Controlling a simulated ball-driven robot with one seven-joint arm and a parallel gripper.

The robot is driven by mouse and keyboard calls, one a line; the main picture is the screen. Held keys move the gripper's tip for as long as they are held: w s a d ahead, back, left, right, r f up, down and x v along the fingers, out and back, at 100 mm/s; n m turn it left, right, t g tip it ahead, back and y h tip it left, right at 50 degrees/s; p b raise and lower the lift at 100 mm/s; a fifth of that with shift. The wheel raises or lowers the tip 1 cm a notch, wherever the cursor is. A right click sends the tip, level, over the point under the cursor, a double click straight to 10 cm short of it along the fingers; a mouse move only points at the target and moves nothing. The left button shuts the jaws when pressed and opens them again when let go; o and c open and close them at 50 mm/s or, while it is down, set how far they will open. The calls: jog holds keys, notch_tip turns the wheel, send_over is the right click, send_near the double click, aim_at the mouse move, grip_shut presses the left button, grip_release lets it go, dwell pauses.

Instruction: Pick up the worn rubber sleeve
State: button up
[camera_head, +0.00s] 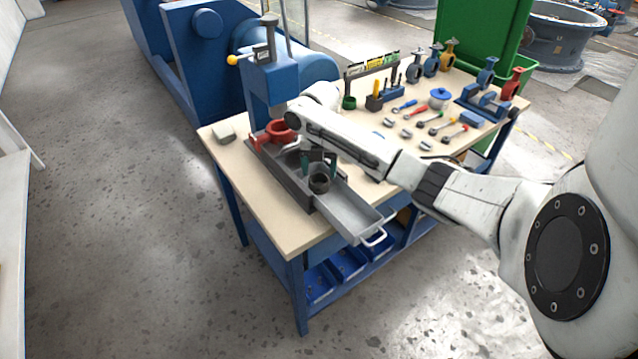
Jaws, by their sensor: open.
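A dark, round, hollow rubber sleeve (320,184) sits upright at the upper end of the grey metal tray, on the near side of the press. I take it for the worn one. My gripper (318,168) points down right at the sleeve, with its dark fingers apart and seen just above and behind it. I cannot tell whether the fingers touch the sleeve or reach around it. The arm comes in from the right and hides part of the bench behind.
A red valve body (279,131) sits under the blue press (268,85), left of my gripper. The grey tray (352,214) has a handle at the bench edge. A green ring (349,103), hand tools and several small valves stand farther back.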

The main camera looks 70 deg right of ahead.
aim_at(319, 180)
jog(key=shift+w+f+p, duration=0.1)
jog(key=shift+f+p, duration=0.2)
jog(key=shift+f, duration=2.3)
jog(key=c, duration=0.7)
jog(key=shift+r, duration=0.1)
